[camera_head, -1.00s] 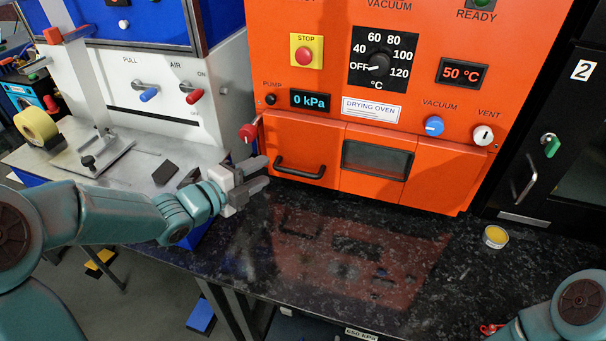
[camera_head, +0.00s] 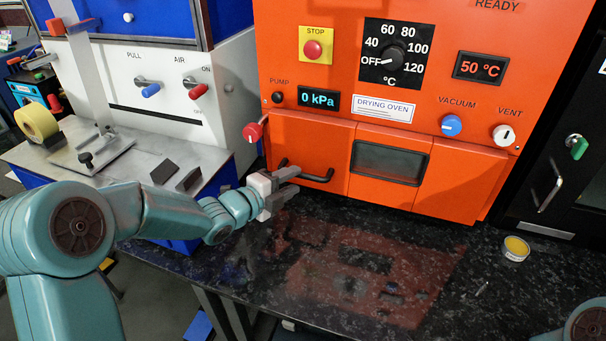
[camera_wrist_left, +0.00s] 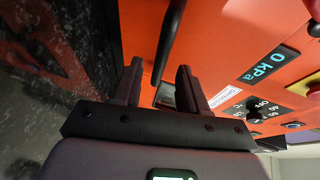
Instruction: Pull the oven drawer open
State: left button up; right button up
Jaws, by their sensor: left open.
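The orange drying oven (camera_head: 390,150) stands at the back of the dark stone counter. Its drawer (camera_head: 320,150) is at the lower left and looks shut, with a black bar handle (camera_head: 318,178) across its front. My left gripper (camera_head: 294,180) is open just in front of the handle's left part. In the left wrist view the dark handle (camera_wrist_left: 170,45) runs between and beyond the two fingers of my left gripper (camera_wrist_left: 158,82). I cannot tell whether the fingers touch it. My right gripper is out of view.
A red knob (camera_head: 252,132) sticks out beside the drawer's upper left corner. A small yellow-topped tin (camera_head: 515,249) stands on the counter (camera_head: 400,270) at right. A press with a metal plate (camera_head: 95,150) stands at left. The counter before the oven is mostly clear.

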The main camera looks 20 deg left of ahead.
aim_at(300, 177)
pick_arm(q)
jog(key=shift+x, duration=2.35)
jog(key=shift+r, duration=0.1)
grip_shut()
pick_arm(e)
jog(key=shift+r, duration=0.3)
